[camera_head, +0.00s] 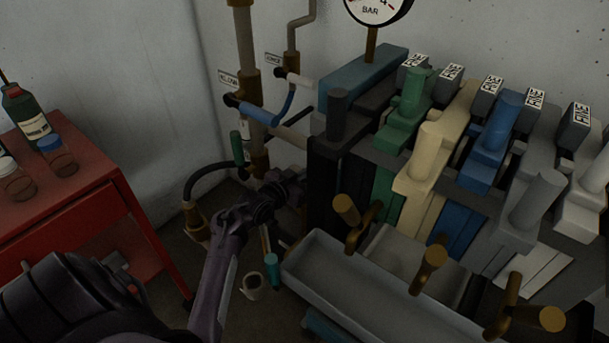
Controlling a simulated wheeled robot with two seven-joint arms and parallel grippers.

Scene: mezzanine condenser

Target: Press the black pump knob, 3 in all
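A row of coloured pump units stands on the right. The black unit is at its left end, and its upright black knob (338,113) rises from the top. My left gripper (290,188) is low beside the left side of the black unit, below the knob and apart from it. The gripper is dark and small here, so I cannot tell whether its fingers are open or shut, or whether it touches the unit's side. My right gripper is not in view.
Green (411,104), cream (427,158) and blue (497,130) pumps follow to the right. A grey trough (365,300) with brass taps (430,262) stands in front. Pipes (250,75) with lever handles are behind. A red cart (70,215) with bottles is at left.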

